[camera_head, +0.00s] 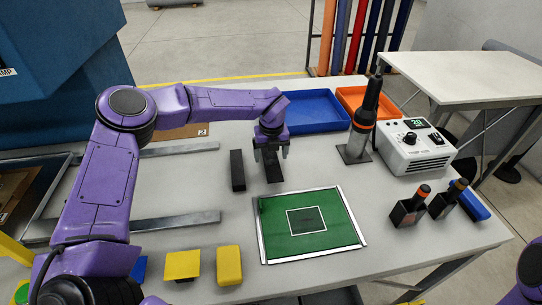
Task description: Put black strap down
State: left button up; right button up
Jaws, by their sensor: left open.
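My left gripper (271,150) points down over the table and is open. A short black strap (272,170) lies just below and between its fingers, on the table behind the green mat. A second, similar black piece (237,170) lies on the table just left of the gripper. I cannot tell whether the fingers touch the strap, and its upper end is hidden by the gripper. My right gripper is out of view; only a bit of my right arm shows at the lower right.
The green mat (334,241) with a white square lies in front. Blue (314,118) and orange (352,110) trays stand behind, with a tool on a stand (362,130) and a white station (415,154) to the right. Yellow blocks (229,265) lie front left. Metal rails (177,222) are left.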

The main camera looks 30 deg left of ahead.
pick_arm(q)
jog(key=c, duration=1.2)
